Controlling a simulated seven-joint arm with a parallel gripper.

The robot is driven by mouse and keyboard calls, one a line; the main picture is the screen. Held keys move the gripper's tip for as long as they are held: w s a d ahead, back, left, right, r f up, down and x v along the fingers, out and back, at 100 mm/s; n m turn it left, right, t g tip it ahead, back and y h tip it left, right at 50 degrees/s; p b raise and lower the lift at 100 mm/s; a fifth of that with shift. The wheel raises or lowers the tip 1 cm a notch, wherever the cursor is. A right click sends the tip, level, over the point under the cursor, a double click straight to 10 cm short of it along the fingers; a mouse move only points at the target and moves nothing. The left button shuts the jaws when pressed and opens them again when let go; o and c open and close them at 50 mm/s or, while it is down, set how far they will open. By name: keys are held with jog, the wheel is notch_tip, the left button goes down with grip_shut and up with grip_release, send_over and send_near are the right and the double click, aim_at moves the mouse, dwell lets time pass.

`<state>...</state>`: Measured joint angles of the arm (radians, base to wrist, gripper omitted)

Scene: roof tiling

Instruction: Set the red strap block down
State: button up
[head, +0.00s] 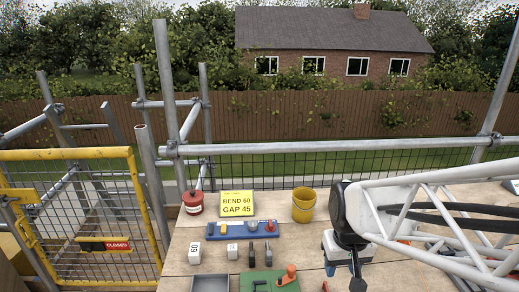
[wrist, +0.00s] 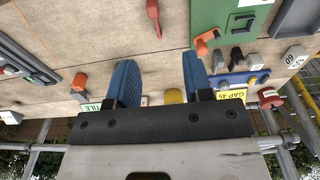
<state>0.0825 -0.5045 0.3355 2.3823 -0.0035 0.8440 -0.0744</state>
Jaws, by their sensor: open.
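My arm covers most of that area in the head view.
A red-handled tool (wrist: 153,14) lies on the board. A green board (wrist: 232,22) with an orange handle, a blue rack (head: 228,240), a yellow bucket (head: 303,205), a red pot (head: 193,202) and a yellow sign (head: 237,204) stand around. A scaffold rail (head: 330,147) edges the back.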

jog(key=s+a+r+t, duration=0.1)
jog(key=s+a+r, duration=0.1)
jog(key=s+r, duration=0.5)
notch_tip(320, 180, up, 2)
jog(key=shift+s+a+t, duration=0.3)
jog(key=shift+a, duration=0.05)
